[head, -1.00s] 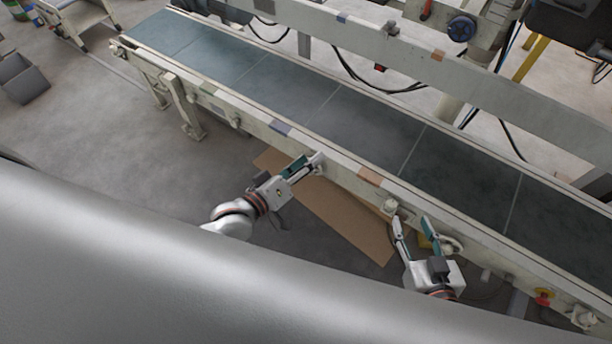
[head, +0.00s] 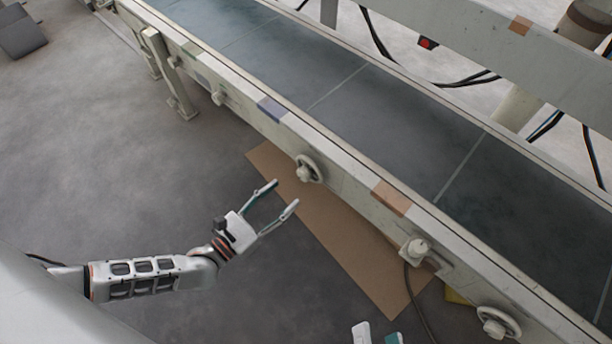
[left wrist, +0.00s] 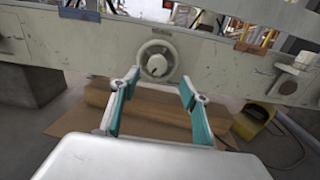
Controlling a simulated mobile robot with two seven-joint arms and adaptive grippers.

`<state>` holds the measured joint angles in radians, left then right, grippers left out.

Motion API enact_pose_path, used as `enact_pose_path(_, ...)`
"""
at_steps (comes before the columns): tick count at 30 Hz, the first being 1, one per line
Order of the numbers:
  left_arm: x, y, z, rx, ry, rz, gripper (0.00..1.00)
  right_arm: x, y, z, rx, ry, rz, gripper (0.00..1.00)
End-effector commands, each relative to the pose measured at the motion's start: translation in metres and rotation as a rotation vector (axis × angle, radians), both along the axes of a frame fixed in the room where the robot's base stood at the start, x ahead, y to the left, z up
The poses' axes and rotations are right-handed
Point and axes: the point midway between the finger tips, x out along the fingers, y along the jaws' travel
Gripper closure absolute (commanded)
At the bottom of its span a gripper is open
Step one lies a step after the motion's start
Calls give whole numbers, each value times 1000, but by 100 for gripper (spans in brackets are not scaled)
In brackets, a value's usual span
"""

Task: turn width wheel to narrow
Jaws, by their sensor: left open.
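A pale handwheel (head: 308,170) with a central hub sits on the near side rail of the conveyor. It shows face-on in the left wrist view (left wrist: 158,60). A second, similar handwheel (head: 498,323) is further right on the rail. No label shows which one sets the width. My left gripper (head: 286,193) is open and empty, just short of the first wheel and apart from it. In the left wrist view its fingertips (left wrist: 158,82) lie either side of the wheel's lower part.
The conveyor belt (head: 400,110) runs behind the rail. A knob fitting (head: 415,248) with a cable sits between the wheels. Brown cardboard (head: 345,240) lies on the floor below. A yellow pedal (left wrist: 255,120) stands at the right. The floor left of my left gripper is clear.

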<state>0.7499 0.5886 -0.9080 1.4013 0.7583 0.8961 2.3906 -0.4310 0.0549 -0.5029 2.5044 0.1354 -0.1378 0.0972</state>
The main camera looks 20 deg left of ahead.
Motion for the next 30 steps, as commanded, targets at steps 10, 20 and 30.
enact_pose_path(10,38,-8,-3,-35,9,9,54,0,4,0,61,16,-29,60)
enact_pose_path(20,73,-21,-4,-31,9,8,54,-1,8,0,123,31,-59,60)
enact_pose_path(30,76,-22,-3,-31,9,7,57,-1,8,1,131,31,-63,60)
